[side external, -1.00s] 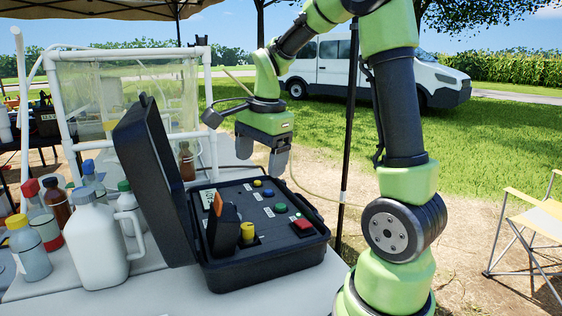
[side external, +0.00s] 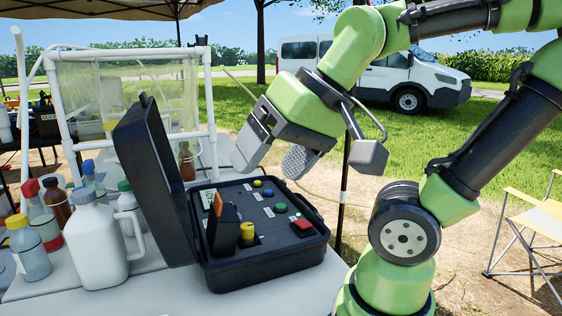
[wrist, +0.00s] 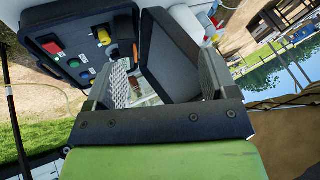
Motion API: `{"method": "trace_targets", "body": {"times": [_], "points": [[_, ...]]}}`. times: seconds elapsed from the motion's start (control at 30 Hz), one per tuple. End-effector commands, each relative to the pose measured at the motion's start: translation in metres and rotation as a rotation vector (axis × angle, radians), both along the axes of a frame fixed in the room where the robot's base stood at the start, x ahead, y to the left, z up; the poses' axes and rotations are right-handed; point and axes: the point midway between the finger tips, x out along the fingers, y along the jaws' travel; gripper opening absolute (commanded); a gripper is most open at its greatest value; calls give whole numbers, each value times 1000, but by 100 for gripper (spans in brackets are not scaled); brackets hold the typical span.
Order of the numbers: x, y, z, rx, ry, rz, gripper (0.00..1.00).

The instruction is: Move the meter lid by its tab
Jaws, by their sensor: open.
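A black meter case (side external: 265,270) stands on the white table with its large lid (side external: 150,180) raised at the left. Inside, a small black flap (side external: 222,232) stands tilted up, with an orange tab (side external: 217,203) at its top. The orange tab also shows in the wrist view (wrist: 135,50). My gripper (side external: 274,158) is open and empty, tilted, above the back of the case and right of the large lid. It touches neither lid nor tab. In the wrist view the large lid (wrist: 180,55) lies partly behind the fingers.
The panel has a yellow knob (side external: 247,231), a red button (side external: 302,225) and several smaller buttons. A white jug (side external: 95,245) and several bottles stand left of the case. A clear framed screen (side external: 125,95) stands behind. Air above the case's front is free.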

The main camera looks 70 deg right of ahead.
Motion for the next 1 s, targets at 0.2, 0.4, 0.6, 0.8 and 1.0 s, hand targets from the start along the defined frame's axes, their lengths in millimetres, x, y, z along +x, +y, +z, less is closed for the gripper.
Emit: {"method": "trace_targets", "body": {"times": [0.2, 0.4, 0.6, 0.8, 1.0], "points": [[-12, 8, -1, -43, -58, 119, 79], [-13, 9, -2, -49, -64, 136, 79], [-12, 9, -1, -48, -61, 132, 60], [16, -2, 8, -39, 24, 78, 34], [77, -38, 8, -1, 192, -33, 34]]}}
